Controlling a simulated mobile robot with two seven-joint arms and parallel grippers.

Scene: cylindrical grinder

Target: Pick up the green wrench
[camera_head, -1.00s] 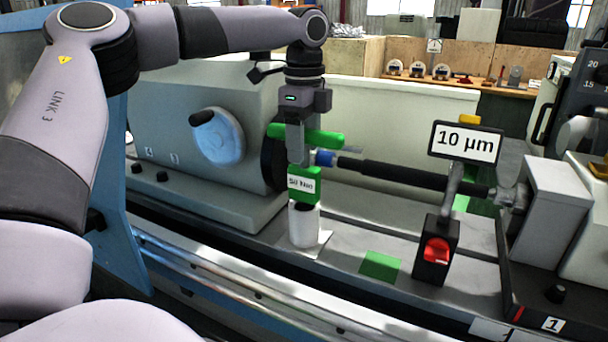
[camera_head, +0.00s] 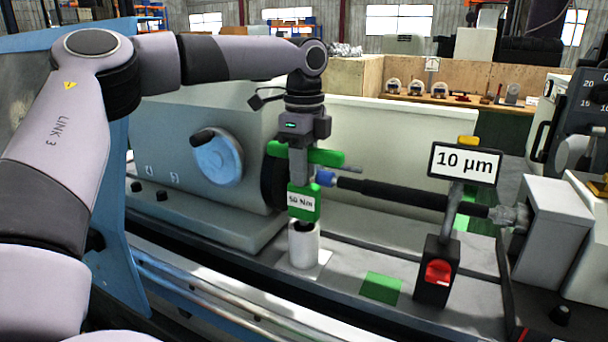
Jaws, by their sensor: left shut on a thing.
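The green wrench (camera_head: 304,203) is upright with a white label that seems to read "50 Nm". Its lower end is dark and meets the top of a white cylindrical holder (camera_head: 304,247); whether it still sits inside or just clears the rim is hard to tell. My left gripper (camera_head: 298,178) points straight down from above and is shut on the upper part of the green wrench. The fingers hide the part they hold. My right gripper is not in view.
A green horizontal bar (camera_head: 326,158) shows beside the gripper fingers. A "10 µm" gauge (camera_head: 465,164) on a stand is to the right. A green pad (camera_head: 380,288) lies on the machine bed.

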